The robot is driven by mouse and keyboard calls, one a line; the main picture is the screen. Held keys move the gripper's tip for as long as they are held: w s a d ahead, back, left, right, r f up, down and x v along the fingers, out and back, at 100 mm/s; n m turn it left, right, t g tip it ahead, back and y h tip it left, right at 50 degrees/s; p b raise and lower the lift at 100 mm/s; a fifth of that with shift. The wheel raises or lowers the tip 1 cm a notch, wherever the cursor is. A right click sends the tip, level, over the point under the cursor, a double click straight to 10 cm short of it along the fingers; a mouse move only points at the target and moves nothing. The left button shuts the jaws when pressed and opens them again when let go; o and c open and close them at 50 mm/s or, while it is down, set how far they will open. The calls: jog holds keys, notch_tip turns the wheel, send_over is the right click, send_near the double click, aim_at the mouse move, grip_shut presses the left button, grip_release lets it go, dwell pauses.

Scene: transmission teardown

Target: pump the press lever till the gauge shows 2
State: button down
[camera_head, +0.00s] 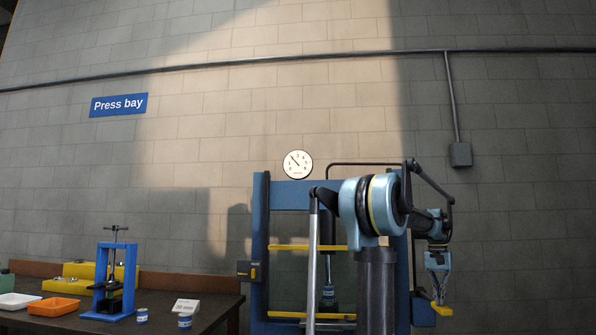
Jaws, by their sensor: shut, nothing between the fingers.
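The blue press frame (261,225) stands in the middle of the head view, partly hidden by my arm. Its round white gauge (298,165) is on top. The dark needle slants to the upper left, seemingly near the 2, but the small digits are hard to read. My gripper (440,300) points down at the right of the press, shut and empty. A yellow piece, seemingly the press lever's grip (442,310), is right at the fingertips. I cannot tell whether they touch. The rest of the lever is not clearly visible.
A dark bench (150,324) at the left holds a small blue press (129,285), an orange tray (54,306), a white tray (18,300), yellow blocks and small blue cans. The wall behind carries a pipe (300,58) and a junction box (460,155). Space right of my gripper looks clear.

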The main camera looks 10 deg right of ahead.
notch_tip(320, 180, up, 8)
jog(key=shift+f, duration=0.25)
dwell(0.5)
jog(key=shift+r, duration=2.5)
jog(key=shift+a, duration=0.1)
jog(key=s+a+f+n, duration=0.15)
jog(key=a+f, duration=0.25)
jog(key=a, duration=0.4)
jog(key=s+a+f+n+t, duration=0.1)
jog(key=s+a+f, duration=0.3)
jog(key=a, duration=0.5)
jog(key=s+a+f+n, duration=0.1)
jog(key=a+f+n, duration=0.1)
jog(key=a+f, duration=0.45)
jog(key=s+a+f+n, duration=0.1)
jog(key=s+a+f, duration=0.4)
jog(key=f, duration=0.3)
jog(key=s+a+f+n, duration=0.2)
jog(key=s+a+f, duration=0.4)
jog(key=f, duration=0.2)
jog(key=s+a+f+n+t, duration=0.1)
jog(key=s+a+f, duration=0.5)
jog(key=f, duration=0.2)
jog(key=shift+f, duration=0.15)
